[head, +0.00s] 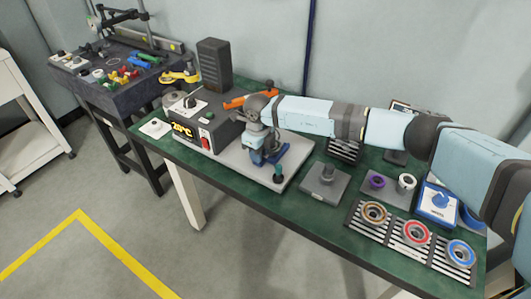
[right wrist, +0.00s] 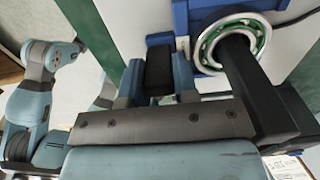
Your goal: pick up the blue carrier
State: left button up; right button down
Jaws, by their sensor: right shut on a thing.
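The blue carrier (head: 272,157) is on the light grey plate of the station with the orange display, or just above it; I cannot tell which. My right gripper (head: 262,140) comes down over it from above and partly hides it. In the right wrist view the blue carrier (right wrist: 184,18) shows at the top, holding a bearing (right wrist: 212,45) with a green ring. My right gripper (right wrist: 158,80) is shut on a black block-like part of the carrier (right wrist: 159,68) between its fingers. My left gripper is not in view.
The heater box (head: 205,125) stands left of my gripper, with an orange-handled tool behind. A grey block with a post (head: 325,183) is at right. Ring trays (head: 391,232) and a blue dial box (head: 438,203) lie further right. A dark side table (head: 115,92) stands back left.

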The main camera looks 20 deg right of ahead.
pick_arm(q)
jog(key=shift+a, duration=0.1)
pick_arm(e)
jog(key=shift+r, duration=0.1)
jog(key=shift+w+r, duration=0.1)
jog(key=shift+r, duration=0.45)
pick_arm(q)
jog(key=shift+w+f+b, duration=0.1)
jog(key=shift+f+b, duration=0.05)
jog(key=shift+b, duration=0.2)
pick_arm(e)
notch_tip(320, 180, up, 19)
jog(key=shift+f, duration=0.15)
